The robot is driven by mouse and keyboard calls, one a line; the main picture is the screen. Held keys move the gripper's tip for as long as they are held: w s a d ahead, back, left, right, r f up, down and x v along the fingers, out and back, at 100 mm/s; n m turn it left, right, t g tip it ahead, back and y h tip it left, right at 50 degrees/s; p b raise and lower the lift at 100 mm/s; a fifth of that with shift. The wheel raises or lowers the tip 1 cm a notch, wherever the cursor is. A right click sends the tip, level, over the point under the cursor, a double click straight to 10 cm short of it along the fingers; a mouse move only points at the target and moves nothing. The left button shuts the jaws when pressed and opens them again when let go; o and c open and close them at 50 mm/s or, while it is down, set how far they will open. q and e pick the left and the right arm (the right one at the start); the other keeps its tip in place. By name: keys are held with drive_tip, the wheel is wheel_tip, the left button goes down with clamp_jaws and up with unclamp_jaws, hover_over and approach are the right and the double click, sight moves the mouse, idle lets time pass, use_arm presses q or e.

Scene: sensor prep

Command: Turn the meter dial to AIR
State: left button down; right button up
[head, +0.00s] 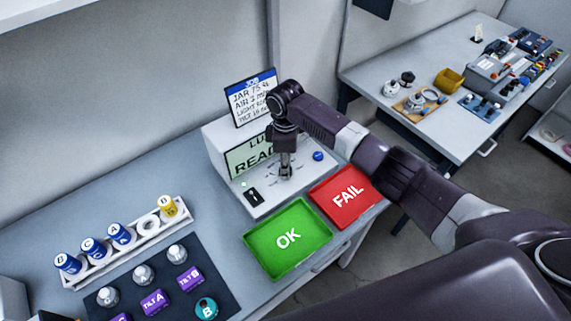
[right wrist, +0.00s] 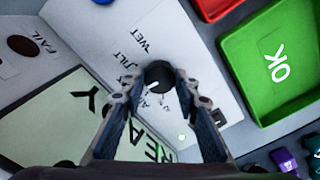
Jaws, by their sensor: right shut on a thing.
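The meter is a white box (head: 220,150) on the bench, with a display that reads READY in part. Its dial is a small black knob (right wrist: 160,75) with a white mark, seen in the right wrist view between my finger ends. Labels WET and TILT are printed beside it; other labels are partly hidden by a finger, so I cannot tell where the mark points. My right gripper (head: 285,174) points down at the sloped panel and also shows in the right wrist view (right wrist: 160,92), shut on the dial. My left gripper is not in view.
A green OK tray (head: 265,262) and a red FAIL tray (head: 325,207) lie in front of the meter. A blue button (head: 318,156) is on the panel. A rack (head: 88,274) of capped bottles and a dark mat (head: 215,252) with sensors stand at left.

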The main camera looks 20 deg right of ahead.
drive_tip(key=n, duration=0.5)
drive_tip(key=shift+w, duration=0.1)
drive_tip(key=shift+r+n, duration=0.1)
drive_tip(key=shift+n, duration=0.2)
idle(0.4)
drive_tip(key=o, duration=1.2)
drive_tip(key=shift+c, duration=0.2)
wheel_tip(320, 180, up, 12)
